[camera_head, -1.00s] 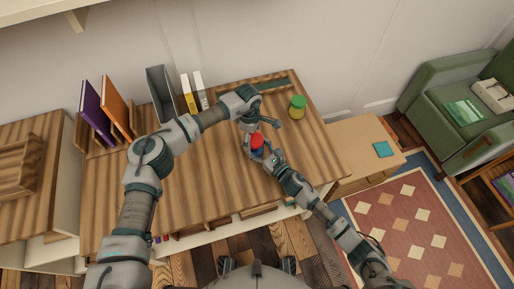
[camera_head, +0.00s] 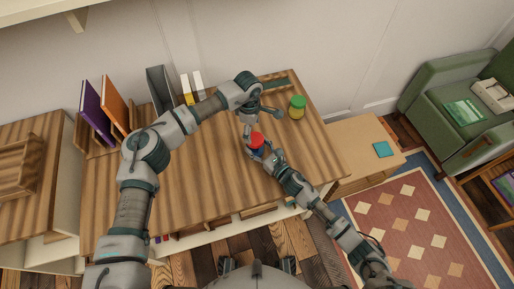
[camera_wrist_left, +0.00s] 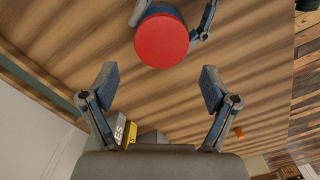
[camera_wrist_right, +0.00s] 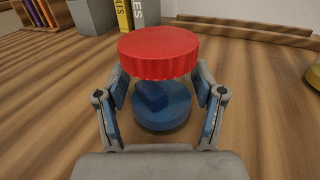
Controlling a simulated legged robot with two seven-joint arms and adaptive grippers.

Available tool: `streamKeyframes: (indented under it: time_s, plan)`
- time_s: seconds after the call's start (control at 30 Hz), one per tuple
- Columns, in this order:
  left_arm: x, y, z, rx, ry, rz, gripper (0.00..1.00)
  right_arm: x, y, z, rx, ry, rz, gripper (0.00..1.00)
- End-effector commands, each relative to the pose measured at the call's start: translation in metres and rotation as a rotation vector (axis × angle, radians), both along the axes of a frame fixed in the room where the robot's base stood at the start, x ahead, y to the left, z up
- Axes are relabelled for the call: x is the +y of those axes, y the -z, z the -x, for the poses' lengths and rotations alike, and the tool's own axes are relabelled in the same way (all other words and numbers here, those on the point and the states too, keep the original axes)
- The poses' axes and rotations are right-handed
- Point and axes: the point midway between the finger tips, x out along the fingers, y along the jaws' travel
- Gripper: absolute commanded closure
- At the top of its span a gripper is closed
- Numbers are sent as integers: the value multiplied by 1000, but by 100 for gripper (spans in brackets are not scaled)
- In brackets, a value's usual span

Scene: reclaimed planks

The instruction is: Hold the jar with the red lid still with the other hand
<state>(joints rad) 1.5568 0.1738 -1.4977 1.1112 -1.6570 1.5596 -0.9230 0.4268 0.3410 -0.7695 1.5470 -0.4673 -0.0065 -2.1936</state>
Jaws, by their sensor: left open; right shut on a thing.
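The jar with the red lid (camera_head: 257,139) stands upright on the wooden desk top; its lid also shows in the left wrist view (camera_wrist_left: 162,42) and in the right wrist view (camera_wrist_right: 160,53). Its body (camera_wrist_right: 161,106) looks clear with blue inside. My right gripper (camera_wrist_right: 161,98) is shut around the body below the lid, with a finger on each side. My left gripper (camera_wrist_left: 158,90) is open and empty, just beside and above the lid. In the head view the left gripper (camera_head: 249,132) partly overlaps the jar.
A second jar with a green lid (camera_head: 297,106) stands at the right back of the desk. Books (camera_head: 97,112), a grey holder (camera_head: 161,90) and yellow and white volumes (camera_head: 192,88) line the back left. The desk's left middle (camera_head: 200,180) is clear.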

Motion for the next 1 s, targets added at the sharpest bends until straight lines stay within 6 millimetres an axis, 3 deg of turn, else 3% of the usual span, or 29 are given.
streamKeyframes:
  time_s: [0.17,0.4,0.6,0.8,1.0]
  plan:
    - [-4,-7,1,7,-265,-6,14,0,0,0,-1,0,-1,100]
    - [-10,-22,2,16,-845,-20,14,0,0,0,0,0,0,100]
    - [-12,-31,3,19,-1218,-28,14,0,0,0,0,0,0,100]
    - [-13,-34,4,19,-1374,-31,14,0,0,0,0,0,0,100]
    - [-13,-34,4,19,-1388,-31,14,0,0,0,0,0,0,100]
